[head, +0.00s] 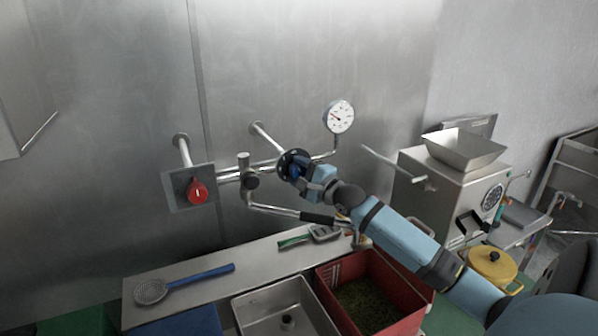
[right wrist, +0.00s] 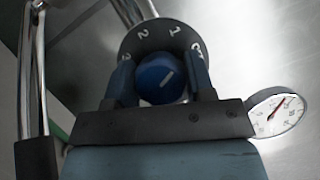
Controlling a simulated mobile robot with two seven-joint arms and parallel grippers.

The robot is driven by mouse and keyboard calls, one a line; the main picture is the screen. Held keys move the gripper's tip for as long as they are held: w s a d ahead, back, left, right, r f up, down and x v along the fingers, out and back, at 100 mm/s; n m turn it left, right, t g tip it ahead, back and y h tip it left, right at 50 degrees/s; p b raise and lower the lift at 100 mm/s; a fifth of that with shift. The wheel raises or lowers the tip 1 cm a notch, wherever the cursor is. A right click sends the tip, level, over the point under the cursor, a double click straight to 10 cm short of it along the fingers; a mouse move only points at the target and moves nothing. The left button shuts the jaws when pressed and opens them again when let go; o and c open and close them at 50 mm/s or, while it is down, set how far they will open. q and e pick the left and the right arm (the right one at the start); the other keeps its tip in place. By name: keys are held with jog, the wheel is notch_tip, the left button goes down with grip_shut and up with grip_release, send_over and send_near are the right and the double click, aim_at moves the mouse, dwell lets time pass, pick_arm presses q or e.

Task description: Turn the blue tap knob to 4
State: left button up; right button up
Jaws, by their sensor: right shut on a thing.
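The blue tap knob (right wrist: 160,80) sits at the centre of a black dial (right wrist: 160,38) with white numbers. I can read 2 and 1 at the top, part of a 3 at the left and a partly covered mark at the right. The knob's white line points to the upper right, roughly toward the 1 or just right of it. My right gripper (right wrist: 160,84) is shut on the knob, one finger on each side. In the head view the knob (head: 294,171) is mostly hidden behind my right gripper (head: 302,174). My left gripper is out of view.
A red knob (head: 197,191) on a square plate is left on the same pipe. A pressure gauge (head: 339,117) stands close right of the dial. A curved spout (head: 285,211) passes below. A grinder (head: 448,185) is at right; a red crate (head: 400,318) stands below my arm.

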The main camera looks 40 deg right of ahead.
jog(key=n+g, duration=0.1)
jog(key=n, duration=0.2)
jog(key=n+g, duration=0.1)
jog(key=n, duration=0.2)
jog(key=shift+n+g, duration=0.4)
jog(key=n+g+h, duration=0.1)
jog(key=n, duration=0.1)
jog(key=n+g+h, duration=0.1)
jog(key=n, duration=0.2)
jog(key=n+h, duration=0.1)
jog(key=n, duration=0.1)
jog(key=n+g+h, duration=0.1)
jog(key=n+h, duration=0.1)
jog(key=shift+n+g, duration=0.3)
jog(key=shift+n, duration=0.1)
jog(key=n+h, duration=0.3)
jog(key=n, duration=0.1)
jog(key=shift+d+g, duration=0.1)
jog(key=shift+g, duration=0.2)
jog(key=shift+n, duration=0.3)
jog(key=o, duration=0.9)
jog(key=shift+s, duration=0.1)
